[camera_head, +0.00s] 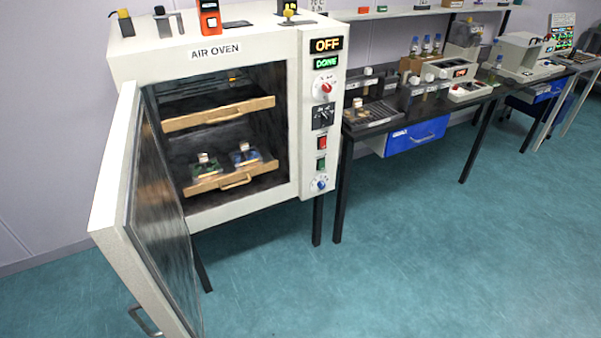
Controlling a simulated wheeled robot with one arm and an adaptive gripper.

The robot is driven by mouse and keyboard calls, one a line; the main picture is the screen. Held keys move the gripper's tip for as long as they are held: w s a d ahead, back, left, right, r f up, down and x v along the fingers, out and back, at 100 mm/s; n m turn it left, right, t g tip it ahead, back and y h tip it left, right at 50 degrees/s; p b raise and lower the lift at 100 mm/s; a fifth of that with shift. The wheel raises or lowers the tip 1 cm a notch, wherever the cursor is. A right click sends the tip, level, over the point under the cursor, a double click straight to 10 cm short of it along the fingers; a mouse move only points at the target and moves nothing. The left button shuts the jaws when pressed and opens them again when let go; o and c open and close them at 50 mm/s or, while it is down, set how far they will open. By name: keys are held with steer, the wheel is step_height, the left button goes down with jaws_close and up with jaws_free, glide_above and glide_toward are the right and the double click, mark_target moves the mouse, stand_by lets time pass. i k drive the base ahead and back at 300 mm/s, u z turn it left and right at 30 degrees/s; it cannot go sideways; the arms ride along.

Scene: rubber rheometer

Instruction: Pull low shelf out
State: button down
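The white air oven (313,180) stands at the left with its door (119,180) swung wide open toward the front left. Inside are two wooden shelves with handles. The low shelf (207,186) carries two small items, one on a green base (205,165) and one on a blue base (243,155). Its handle (236,181) is on the front edge, facing the opening. The upper shelf (217,114) looks empty and sits above it. How far either shelf stands out is hard to tell. My gripper is not in view.
The oven panel reads OFF and DONE. A dark bench (400,123) with a blue drawer (416,137), bottles and instruments runs along the wall to the right. The open door's handle (145,321) juts out at the lower left. The teal floor (400,260) in front is clear.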

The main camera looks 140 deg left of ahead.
mark_target(219, 141)
steer(key=z, duration=3.5)
steer(key=k, duration=2.2)
steer(key=z, duration=1.7)
steer(key=i, duration=1.7)
